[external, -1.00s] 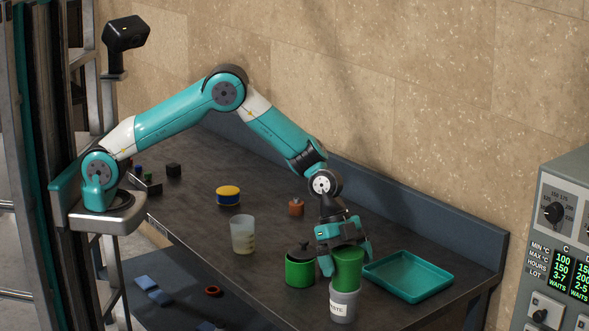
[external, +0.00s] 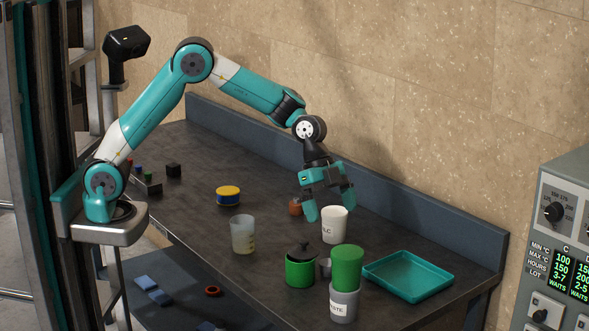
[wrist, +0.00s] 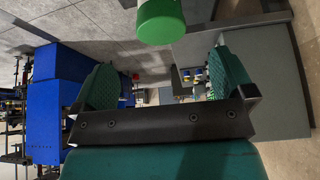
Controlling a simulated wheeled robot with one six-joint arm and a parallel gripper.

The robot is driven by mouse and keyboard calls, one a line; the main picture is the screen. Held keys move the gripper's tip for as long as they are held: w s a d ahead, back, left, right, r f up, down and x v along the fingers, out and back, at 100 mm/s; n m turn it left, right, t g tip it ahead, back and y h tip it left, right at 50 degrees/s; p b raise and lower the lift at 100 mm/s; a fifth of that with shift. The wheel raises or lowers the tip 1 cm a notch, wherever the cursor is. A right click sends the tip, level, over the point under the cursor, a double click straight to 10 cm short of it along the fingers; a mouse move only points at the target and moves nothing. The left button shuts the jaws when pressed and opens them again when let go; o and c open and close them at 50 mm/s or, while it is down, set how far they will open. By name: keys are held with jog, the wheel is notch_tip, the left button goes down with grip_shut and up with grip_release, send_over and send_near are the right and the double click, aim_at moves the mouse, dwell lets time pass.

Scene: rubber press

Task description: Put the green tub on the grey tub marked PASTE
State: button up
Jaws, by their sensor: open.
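The green tub (external: 347,266) stands upright on top of the grey tub marked PASTE (external: 344,304), near the front right of the bench. My gripper (external: 331,214) is open and empty. It is raised behind and to the left of the stack, apart from it, in front of and above a white tub's rim. In the wrist view my gripper's two fingers (wrist: 164,80) are spread with nothing between them. A green cylinder, which looks like the green tub (wrist: 160,20), shows at the top of that view, beyond the fingers.
A white lettered tub (external: 335,226) stands by my fingers. A green pot with a dark lid (external: 300,270) is left of the stack, and a teal tray (external: 408,275) is right of it.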

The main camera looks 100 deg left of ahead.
jog(key=s+a+r+n+g+y, duration=0.1)
jog(key=s+a+r+n+y, duration=0.1)
jog(key=s, duration=1)
jog(key=s+a+r+n+g+y, duration=0.1)
jog(key=s+a+r+n+y, duration=0.1)
jog(key=s+a+n, duration=0.5)
jog(key=s+a+r+n+g+y, duration=0.1)
jog(key=s+a+n+y, duration=0.3)
jog(key=s, duration=1.3)
jog(key=r+n, duration=0.1)
jog(key=n, duration=0.2)
jog(key=shift+s+a+r+n+g+y, duration=0.3)
jog(key=shift+a+n+g, duration=0.05)
jog(key=shift+n+g, duration=0.05)
